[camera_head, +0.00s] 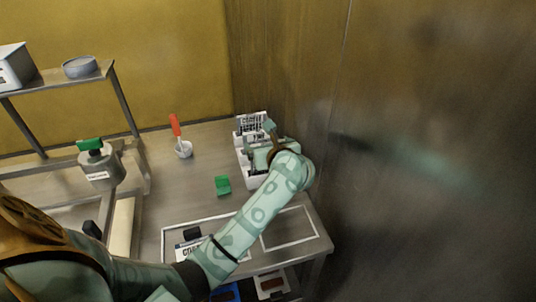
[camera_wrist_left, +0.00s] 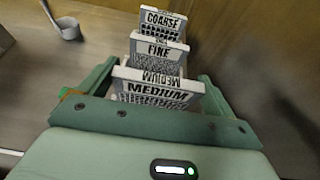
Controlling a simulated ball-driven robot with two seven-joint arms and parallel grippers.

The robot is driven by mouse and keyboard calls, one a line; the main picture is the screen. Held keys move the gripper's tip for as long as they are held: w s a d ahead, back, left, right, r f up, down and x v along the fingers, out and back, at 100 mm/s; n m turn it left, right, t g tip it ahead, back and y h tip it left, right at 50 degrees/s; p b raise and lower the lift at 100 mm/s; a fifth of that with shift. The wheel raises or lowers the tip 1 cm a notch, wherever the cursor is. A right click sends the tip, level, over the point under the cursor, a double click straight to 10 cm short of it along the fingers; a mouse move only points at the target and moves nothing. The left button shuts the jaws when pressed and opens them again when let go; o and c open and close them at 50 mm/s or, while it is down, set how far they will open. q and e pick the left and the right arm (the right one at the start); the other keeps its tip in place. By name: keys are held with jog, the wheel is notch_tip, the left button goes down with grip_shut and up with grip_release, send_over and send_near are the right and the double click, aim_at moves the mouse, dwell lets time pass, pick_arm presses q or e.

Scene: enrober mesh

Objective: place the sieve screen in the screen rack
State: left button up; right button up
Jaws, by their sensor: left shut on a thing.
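My left gripper (camera_head: 260,152) is at the rack by the back right of the table. In the left wrist view, its two green fingers (camera_wrist_left: 157,88) are shut on a pale framed sieve screen labelled MEDIUM (camera_wrist_left: 158,90), upright between them. Behind it, a FINE screen (camera_wrist_left: 158,50) and a COARSE screen (camera_wrist_left: 163,20) stand one behind the other in the white screen rack (camera_head: 256,183). A second MEDIUM label (camera_wrist_left: 160,78) shows just behind the held screen. The held screen's lower edge is hidden, so I cannot tell whether it is seated. My right gripper is not in view.
A green block (camera_head: 222,186) lies on the table left of the rack. A steel wall (camera_head: 420,120) rises close on the right. A shelf (camera_head: 60,76) stands at left.

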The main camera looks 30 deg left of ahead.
aim_at(254, 171)
pick_arm(q)
notch_tip(254, 171, down, 3)
jog(key=shift+a+r, duration=0.1)
jog(key=shift+r, duration=0.1)
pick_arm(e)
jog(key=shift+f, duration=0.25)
